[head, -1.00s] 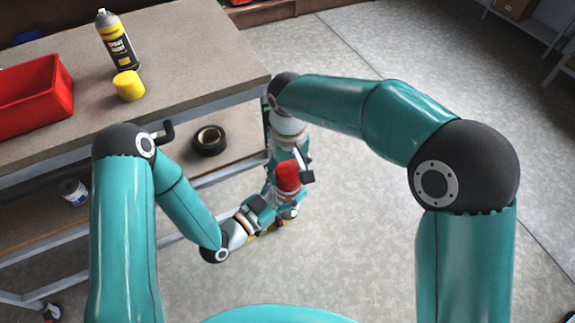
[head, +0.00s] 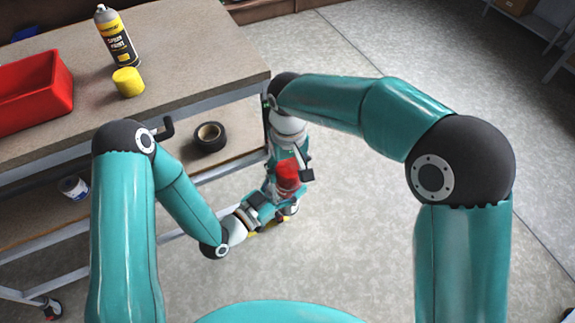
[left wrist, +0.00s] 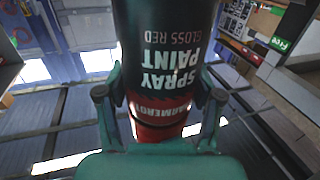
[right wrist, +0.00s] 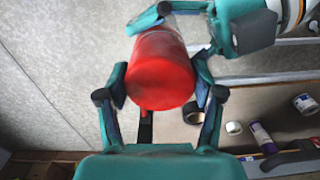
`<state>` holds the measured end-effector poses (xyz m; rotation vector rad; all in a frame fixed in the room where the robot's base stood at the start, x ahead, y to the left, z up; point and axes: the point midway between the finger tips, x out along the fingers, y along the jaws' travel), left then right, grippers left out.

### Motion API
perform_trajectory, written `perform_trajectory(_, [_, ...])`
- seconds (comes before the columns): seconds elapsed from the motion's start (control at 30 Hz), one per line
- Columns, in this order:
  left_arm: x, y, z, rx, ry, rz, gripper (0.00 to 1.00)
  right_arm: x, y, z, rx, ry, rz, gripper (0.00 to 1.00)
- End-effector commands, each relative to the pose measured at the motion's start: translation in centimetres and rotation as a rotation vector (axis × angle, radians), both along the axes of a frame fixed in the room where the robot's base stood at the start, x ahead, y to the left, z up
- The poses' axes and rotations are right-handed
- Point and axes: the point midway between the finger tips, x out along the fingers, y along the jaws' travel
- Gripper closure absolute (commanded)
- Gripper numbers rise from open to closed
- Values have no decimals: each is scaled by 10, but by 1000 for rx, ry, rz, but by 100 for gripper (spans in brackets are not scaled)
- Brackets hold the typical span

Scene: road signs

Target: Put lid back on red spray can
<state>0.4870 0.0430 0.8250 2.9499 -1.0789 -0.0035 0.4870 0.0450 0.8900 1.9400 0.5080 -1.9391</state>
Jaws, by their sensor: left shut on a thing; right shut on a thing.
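The red lid (head: 287,176) is held upside or sideways between the fingers of my right gripper (head: 289,168); its exact tilt is unclear. The lid fills the middle of the right wrist view (right wrist: 160,70). My left gripper (head: 268,208) is shut on the red spray can, whose black "gloss red" label and red band (left wrist: 160,95) show between the fingers in the left wrist view. In the head view the can is mostly hidden by the grippers, close below the lid. Whether lid and can touch cannot be told.
On the bench (head: 200,45) stand another spray can (head: 119,42), a yellow lid (head: 128,82) and a red bin (head: 32,88). Black tape (head: 209,137) and a small white-labelled can (head: 73,187) are on the lower shelf.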

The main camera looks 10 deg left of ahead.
Motion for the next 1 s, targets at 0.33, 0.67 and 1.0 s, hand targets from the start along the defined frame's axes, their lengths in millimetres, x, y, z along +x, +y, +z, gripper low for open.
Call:
perform_trajectory(0.33, [0, 0, 1, -1, -3, 0, 100, 0, 0, -5, -1, 0, 0, 20])
perform_trajectory(0.67, [0, 0, 1, -1, -3, 0, 100, 0, 0, -5, 0, 1, 0, 4])
perform_trajectory(1.0, [0, 0, 1, -1, -3, 0, 100, 1, 1, 16, 2, -4, 1, 4])
